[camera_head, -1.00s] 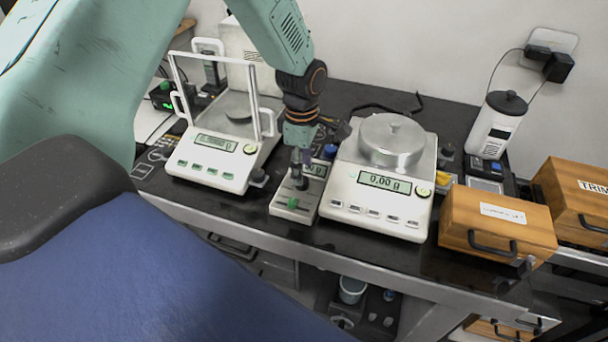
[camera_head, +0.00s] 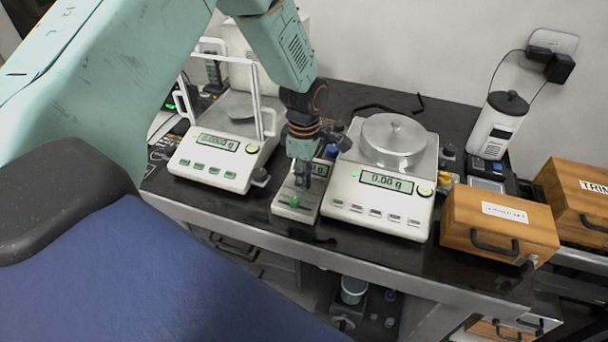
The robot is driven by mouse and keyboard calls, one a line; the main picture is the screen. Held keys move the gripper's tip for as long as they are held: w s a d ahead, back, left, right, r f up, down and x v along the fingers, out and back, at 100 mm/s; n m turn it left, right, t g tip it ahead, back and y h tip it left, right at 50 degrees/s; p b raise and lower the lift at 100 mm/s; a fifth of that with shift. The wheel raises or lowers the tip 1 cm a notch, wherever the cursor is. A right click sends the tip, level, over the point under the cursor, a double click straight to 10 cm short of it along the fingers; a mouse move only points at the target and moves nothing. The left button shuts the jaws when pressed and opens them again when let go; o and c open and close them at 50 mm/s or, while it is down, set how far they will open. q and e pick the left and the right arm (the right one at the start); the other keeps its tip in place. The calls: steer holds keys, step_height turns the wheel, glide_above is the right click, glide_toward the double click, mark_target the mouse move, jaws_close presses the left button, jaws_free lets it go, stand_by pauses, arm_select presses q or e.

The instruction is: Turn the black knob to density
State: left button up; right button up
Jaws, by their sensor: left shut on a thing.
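A small white instrument (camera_head: 283,208) with a display (camera_head: 320,170) and a green button (camera_head: 294,201) stands on the black table between two balances. My left gripper (camera_head: 303,178) points down over the middle of this instrument, its fingers closed at the place where a knob would be. The black knob itself is hidden by or blends with the dark fingers, and its setting cannot be read. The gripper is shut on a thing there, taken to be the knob. My right gripper is not in view.
A balance with a glass draft shield (camera_head: 205,183) stands left, close to my arm. A balance with a round steel pan (camera_head: 395,215) stands right, very near the instrument. Wooden boxes (camera_head: 480,210) and a white canister (camera_head: 490,135) stand further right.

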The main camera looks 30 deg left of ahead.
arm_select(q)
jaws_close()
